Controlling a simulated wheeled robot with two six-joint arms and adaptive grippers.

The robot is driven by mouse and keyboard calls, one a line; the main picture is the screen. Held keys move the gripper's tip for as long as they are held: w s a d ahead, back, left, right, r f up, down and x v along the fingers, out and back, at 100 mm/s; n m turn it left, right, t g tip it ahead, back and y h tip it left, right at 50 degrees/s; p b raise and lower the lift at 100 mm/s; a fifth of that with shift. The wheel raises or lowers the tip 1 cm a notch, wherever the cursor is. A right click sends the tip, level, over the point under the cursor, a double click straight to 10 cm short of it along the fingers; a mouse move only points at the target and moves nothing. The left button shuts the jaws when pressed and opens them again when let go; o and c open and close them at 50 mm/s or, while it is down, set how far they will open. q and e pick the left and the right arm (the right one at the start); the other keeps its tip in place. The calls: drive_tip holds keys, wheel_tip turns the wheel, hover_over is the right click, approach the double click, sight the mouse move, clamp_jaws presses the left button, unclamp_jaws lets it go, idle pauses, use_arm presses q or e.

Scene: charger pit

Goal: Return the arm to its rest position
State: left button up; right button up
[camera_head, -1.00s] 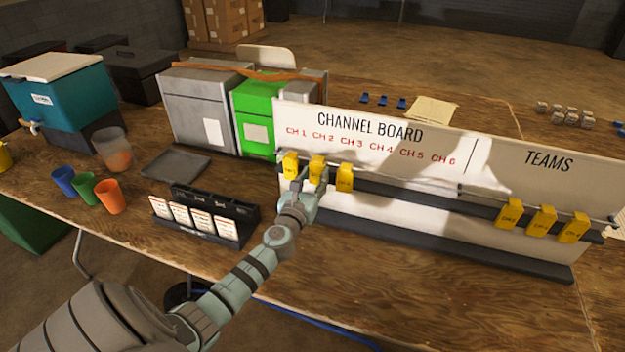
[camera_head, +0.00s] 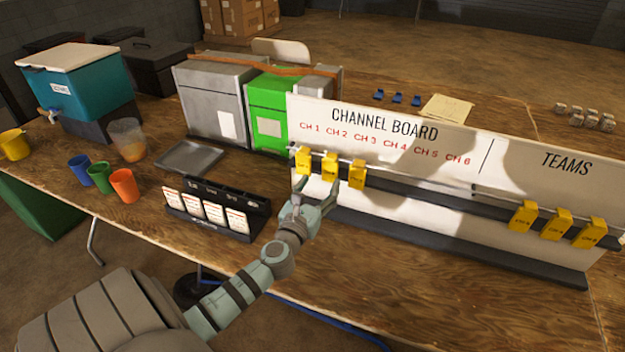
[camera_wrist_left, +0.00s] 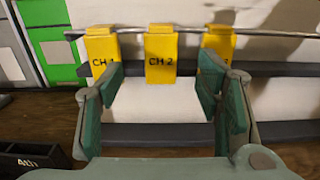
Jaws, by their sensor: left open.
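My left gripper (camera_head: 316,190) is open and empty, just in front of and below the yellow tags on the channel board (camera_head: 400,150). The left wrist view shows its two green fingers spread (camera_wrist_left: 160,85), with the yellow CH 2 tag (camera_wrist_left: 160,52) beyond the gap. The CH 1 tag (camera_wrist_left: 101,55) and a third yellow tag (camera_wrist_left: 218,42) hang on the rail to either side, the third partly hidden by a finger. In the head view the CH 2 tag (camera_head: 329,165) hangs upright, apart from the fingers. My right gripper is not in view.
A black card holder (camera_head: 230,218) stands left of my left forearm. Orange (camera_head: 123,186), green (camera_head: 100,178) and blue (camera_head: 80,170) cups stand farther left. Several more yellow tags (camera_head: 556,224) hang under TEAMS. Bare table (camera_head: 350,275) lies in front of the board.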

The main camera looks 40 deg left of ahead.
use_arm(q)
drive_tip(key=s+d+f+n+g, duration=0.1)
drive_tip(key=s+f+n+g, duration=0.2)
drive_tip(key=s+n, duration=0.3)
drive_tip(key=s+d+f+n+g, duration=0.2)
drive_tip(key=s+f+n, duration=0.1)
drive_tip(key=s+n, duration=0.3)
drive_tip(key=s+d+f+n+g, duration=0.1)
drive_tip(key=s+f+n+g, duration=0.2)
drive_tip(key=s+n, duration=0.3)
drive_tip(key=shift+d+f+n+g, duration=0.15)
drive_tip(key=shift+f+n, duration=0.15)
drive_tip(key=shift+n, duration=0.55)
drive_tip(key=shift+d+f+n+g, duration=0.15)
drive_tip(key=shift+f+n, duration=0.1)
drive_tip(key=shift+n, duration=0.6)
drive_tip(key=s+d+f+n+g+h, duration=0.4)
drive_tip(key=s+d+n+g+h, duration=0.1)
drive_tip(key=s+d+n, duration=0.6)
wheel_tip(320, 180, down, 19)
drive_tip(key=s+a+g, duration=0.1)
drive_tip(key=s+a, duration=0.1)
drive_tip(key=s+f+g, duration=0.1)
drive_tip(key=s+f, duration=1.2)
drive_tip(key=s, duration=0.1)
drive_tip(key=shift+f+m, duration=0.3)
drive_tip(key=shift+f, duration=0.05)
